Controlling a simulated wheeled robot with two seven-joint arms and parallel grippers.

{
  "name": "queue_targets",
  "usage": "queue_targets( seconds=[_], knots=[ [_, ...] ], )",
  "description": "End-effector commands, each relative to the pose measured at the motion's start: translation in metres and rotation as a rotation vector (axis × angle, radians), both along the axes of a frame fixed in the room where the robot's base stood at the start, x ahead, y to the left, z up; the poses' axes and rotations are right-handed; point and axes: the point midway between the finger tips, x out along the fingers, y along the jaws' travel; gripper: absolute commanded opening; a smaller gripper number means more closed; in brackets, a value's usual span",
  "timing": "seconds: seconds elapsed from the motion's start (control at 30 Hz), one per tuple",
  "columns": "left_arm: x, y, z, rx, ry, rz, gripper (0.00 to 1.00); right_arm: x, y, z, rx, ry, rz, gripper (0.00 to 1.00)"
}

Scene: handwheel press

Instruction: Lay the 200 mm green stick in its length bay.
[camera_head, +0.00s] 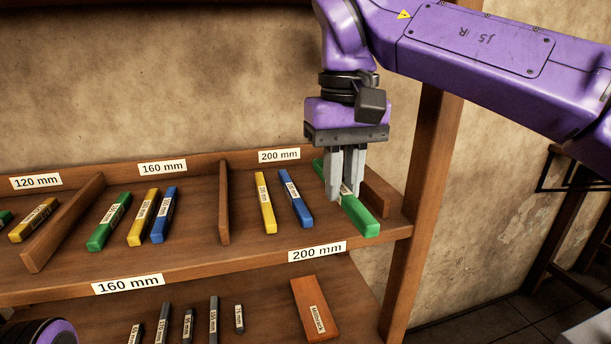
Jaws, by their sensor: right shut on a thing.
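The green stick (361,217) is in the 200 mm bay of the upper shelf, at the right end, beside a yellow stick (265,203) and a blue stick (296,199). My right gripper (345,192) points down and is shut on the green stick near its middle. The stick lies roughly front to back; I cannot tell whether it touches the shelf board. Its label is mostly hidden by the fingers. The 200 mm label (279,155) is on the back rail, and another is on the front edge (318,251). My left gripper is not in view.
A wooden divider (224,202) bounds the bay on the left, and a short end block (377,190) and shelf post (423,190) are at the right. The 160 mm bay holds green, yellow and blue sticks. A lower shelf holds several grey pieces and an orange-brown block (314,309).

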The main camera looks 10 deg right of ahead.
Motion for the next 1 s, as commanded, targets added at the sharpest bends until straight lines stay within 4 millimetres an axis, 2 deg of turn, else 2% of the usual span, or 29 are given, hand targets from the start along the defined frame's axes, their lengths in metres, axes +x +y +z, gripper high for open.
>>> queue_targets(
  seconds=[0.03,0.33,0.6,0.63,0.7,0.83,1.0],
  knots=[
    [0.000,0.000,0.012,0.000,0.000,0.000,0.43,0.012,0.001,0.006,0.000,0.002,-0.001,0.00],
    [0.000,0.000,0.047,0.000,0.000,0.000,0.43,0.081,0.005,0.006,-0.001,0.002,0.003,0.00],
    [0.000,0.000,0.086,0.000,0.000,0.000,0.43,0.136,0.008,0.007,-0.001,0.001,0.003,0.00],
    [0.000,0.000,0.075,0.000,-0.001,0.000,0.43,0.135,0.007,-0.008,-0.001,0.002,0.005,0.00],
    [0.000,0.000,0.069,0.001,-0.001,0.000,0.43,0.134,0.007,-0.022,0.000,0.002,0.007,0.00],
    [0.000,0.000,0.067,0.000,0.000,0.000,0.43,0.134,0.007,-0.035,-0.001,0.000,0.006,0.00],
    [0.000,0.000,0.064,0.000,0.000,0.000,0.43,0.133,0.007,-0.064,0.001,0.001,0.007,0.00]
  ],
)
